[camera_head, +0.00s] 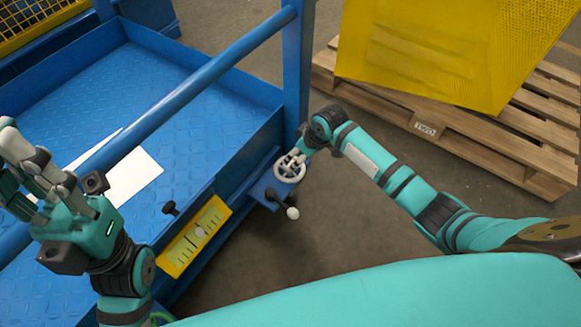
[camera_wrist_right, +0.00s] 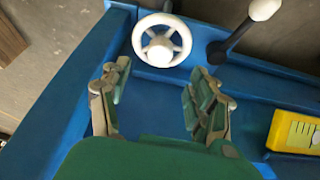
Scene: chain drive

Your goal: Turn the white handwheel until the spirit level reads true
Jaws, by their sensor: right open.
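The white handwheel (camera_head: 289,178) has a round rim and spokes and sits on a blue bracket at the platform's corner. In the right wrist view the handwheel (camera_wrist_right: 140,42) lies just beyond my open right gripper (camera_wrist_right: 155,85), with nothing between the fingers. In the head view my right gripper (camera_head: 299,152) is at the wheel's upper side and partly covers it. My left gripper (camera_head: 30,165) is raised at the left.
A black lever with a white knob (camera_head: 292,213) stands close beside the wheel. A black knob (camera_head: 170,208) is near the level plate. A blue rail (camera_head: 190,88) crosses above the platform (camera_head: 70,80). A white sheet (camera_head: 130,180) lies there. A pallet (camera_head: 480,140) stands behind.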

